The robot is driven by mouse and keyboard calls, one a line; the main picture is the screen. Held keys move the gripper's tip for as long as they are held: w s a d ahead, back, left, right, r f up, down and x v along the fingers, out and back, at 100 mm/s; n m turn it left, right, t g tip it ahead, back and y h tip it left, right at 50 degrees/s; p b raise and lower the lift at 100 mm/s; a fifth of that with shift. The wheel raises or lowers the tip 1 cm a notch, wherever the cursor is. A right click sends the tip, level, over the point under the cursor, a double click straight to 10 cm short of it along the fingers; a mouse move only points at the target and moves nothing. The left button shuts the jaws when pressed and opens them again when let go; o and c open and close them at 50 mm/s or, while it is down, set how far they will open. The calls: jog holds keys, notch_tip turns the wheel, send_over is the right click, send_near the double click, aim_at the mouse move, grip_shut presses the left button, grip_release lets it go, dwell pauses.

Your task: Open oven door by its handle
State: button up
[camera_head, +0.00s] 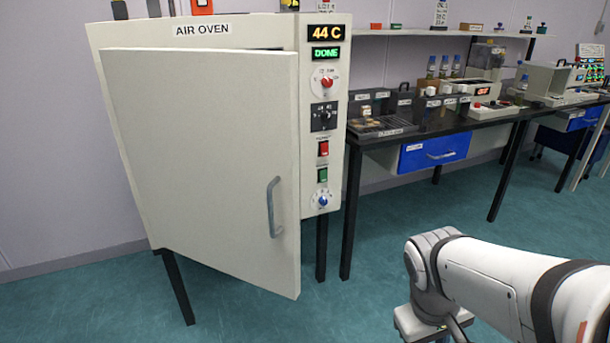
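The air oven (210,29) is a large cream box on dark legs at the left, labelled "AIR OVEN". Its door (190,150) stands ajar. The door's right edge is swung out from the body, and a narrow dark gap shows above it. The inside is hidden behind the door. A grey vertical bar handle (272,207) sits on the door's lower right, with nothing touching it. My white arm reaches in from the lower right, apart from the door and handle. My gripper is out of view.
The oven's right-hand control panel (323,130) shows "44 C" and "DONE". A dark bench (420,135) with instruments and a blue drawer (433,152) stands to the right. The teal floor (370,260) between the door and my arm is clear.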

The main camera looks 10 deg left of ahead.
jog(key=w+a+r+n+t+h+p, duration=0.1)
jog(key=w+a+r+n+t+h, duration=0.45)
jog(key=w+n, duration=0.6)
jog(key=n+t+y, duration=0.6)
jog(key=n+t, duration=0.6)
jog(key=n, duration=0.7)
send_near(269, 205)
jog(key=w, duration=0.6)
jog(key=w+d, duration=0.1)
jog(key=w, duration=0.2)
jog(key=shift+w+r+n, duration=0.1)
jog(key=shift+w+n, duration=0.15)
jog(key=shift+w, duration=0.45)
jog(key=shift+c, duration=0.5)
grip_shut()
